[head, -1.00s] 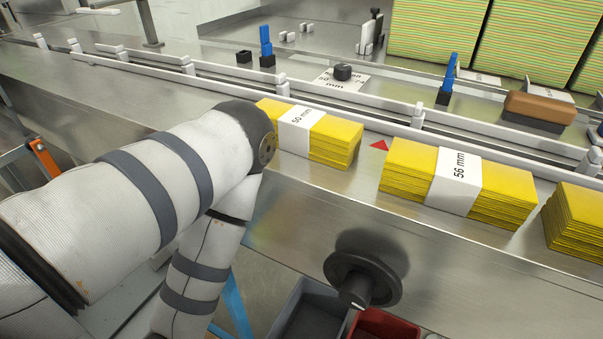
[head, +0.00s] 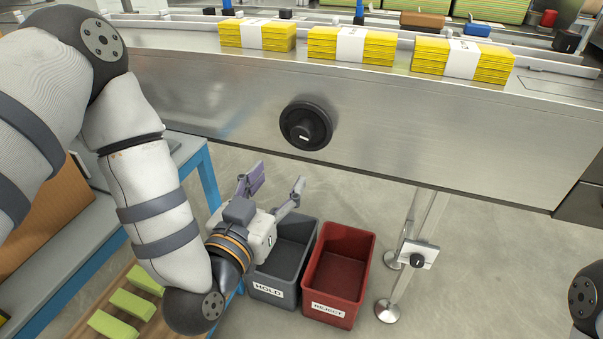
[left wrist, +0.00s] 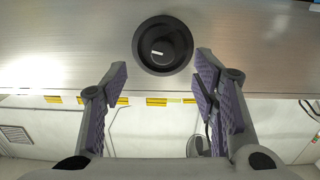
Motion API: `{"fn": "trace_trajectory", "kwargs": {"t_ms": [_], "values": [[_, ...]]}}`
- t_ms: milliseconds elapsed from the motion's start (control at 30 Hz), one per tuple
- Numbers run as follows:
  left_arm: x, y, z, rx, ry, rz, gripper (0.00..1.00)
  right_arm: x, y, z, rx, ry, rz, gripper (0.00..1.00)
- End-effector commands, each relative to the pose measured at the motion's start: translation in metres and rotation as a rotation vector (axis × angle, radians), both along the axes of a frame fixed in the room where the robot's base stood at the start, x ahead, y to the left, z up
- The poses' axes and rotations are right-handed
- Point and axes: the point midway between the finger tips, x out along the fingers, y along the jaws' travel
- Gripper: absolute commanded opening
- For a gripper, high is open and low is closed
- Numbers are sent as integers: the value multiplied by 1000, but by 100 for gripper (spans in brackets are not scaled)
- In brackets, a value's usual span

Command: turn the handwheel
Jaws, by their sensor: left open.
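The black round handwheel (head: 306,126) sits on the front steel panel of the machine in the head view. A small white mark shows on its hub. My left gripper (head: 277,183) is open and empty, below and in front of the handwheel in the head view. In the left wrist view the handwheel (left wrist: 163,46) lies beyond and a little above the fingertips, roughly between the two fingers (left wrist: 160,76), with no contact visible. My right gripper is out of view; only a bit of my right arm shows at the lower right edge.
A grey HOLD bin (head: 284,260) and a red REJECT bin (head: 338,272) stand below my left gripper. Banded yellow stacks (head: 351,46) lie on the steel bed above. A blue-framed table (head: 204,172) is at the left. A leg with a small control box (head: 417,255) stands right.

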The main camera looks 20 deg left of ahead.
Motion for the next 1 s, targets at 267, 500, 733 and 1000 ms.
{"fn": "trace_trajectory", "kwargs": {"t_ms": [267,500,733,1000], "values": [[33,2,16,-1,-61,20,54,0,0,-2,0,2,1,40],[94,0,14,0,-56,19,54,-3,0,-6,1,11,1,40],[123,-1,14,-1,-52,18,54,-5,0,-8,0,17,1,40],[125,-1,14,-1,-52,17,54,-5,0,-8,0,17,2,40]]}}
